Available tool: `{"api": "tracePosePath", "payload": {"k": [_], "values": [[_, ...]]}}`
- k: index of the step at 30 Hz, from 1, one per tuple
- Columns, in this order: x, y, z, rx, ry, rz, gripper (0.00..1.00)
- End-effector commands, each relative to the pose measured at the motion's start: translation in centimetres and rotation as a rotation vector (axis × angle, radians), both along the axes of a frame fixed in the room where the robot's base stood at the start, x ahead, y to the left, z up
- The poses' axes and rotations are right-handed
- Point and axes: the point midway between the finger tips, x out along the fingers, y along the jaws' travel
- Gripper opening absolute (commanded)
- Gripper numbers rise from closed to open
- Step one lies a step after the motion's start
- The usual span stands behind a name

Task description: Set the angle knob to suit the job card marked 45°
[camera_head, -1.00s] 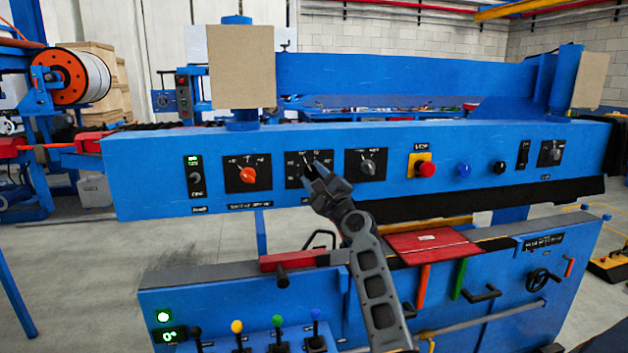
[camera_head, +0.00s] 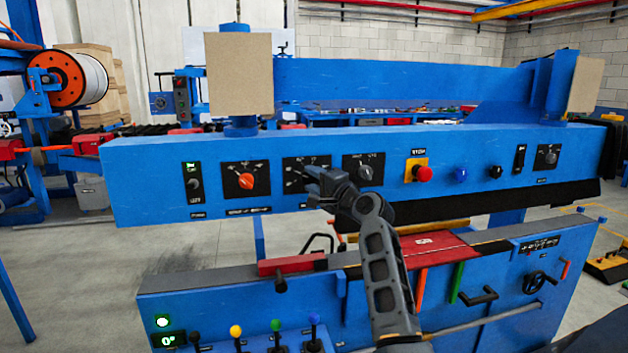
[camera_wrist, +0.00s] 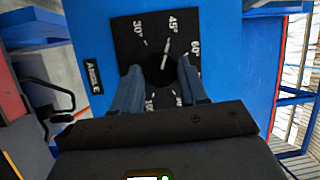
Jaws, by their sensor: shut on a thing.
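The angle knob (camera_wrist: 161,72) is dark and round with a white pointer line, on a black dial plate (camera_wrist: 128,40) marked 30°, 45°, 60° and more. The pointer is directed at the 45° mark. My gripper (camera_wrist: 159,78) is shut on the knob, one finger on each side; the fingers partly cover the lower marks. In the head view my gripper (camera_head: 312,180) is at the dial plate (camera_head: 293,162), and the knob is hidden behind it. I cannot make out a job card marked 45°.
An orange knob (camera_head: 246,181) is left of my gripper and a grey knob (camera_head: 365,173) is close on its right. A red stop button (camera_head: 423,173) is further right. A lit display (camera_head: 168,339) reads 0°. Levers stand below.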

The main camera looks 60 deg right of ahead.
Motion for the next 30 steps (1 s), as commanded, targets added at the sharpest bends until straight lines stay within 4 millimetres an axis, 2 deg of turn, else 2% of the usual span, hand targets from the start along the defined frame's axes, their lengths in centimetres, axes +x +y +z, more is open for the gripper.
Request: {"api": "tracePosePath", "payload": {"k": [17, 18, 25, 30], "values": [[0.13, 0.12, 0.05, -0.021, 0.023, 0.002, 0.12], [0.14, 0.12, 0.05, -0.021, 0.023, 0.002, 0.46], [0.09, 0.07, 0.04, -0.021, 0.023, 0.001, 0.68], [0.05, 0.04, 0.03, -0.020, 0.023, 0.001, 0.68]]}}
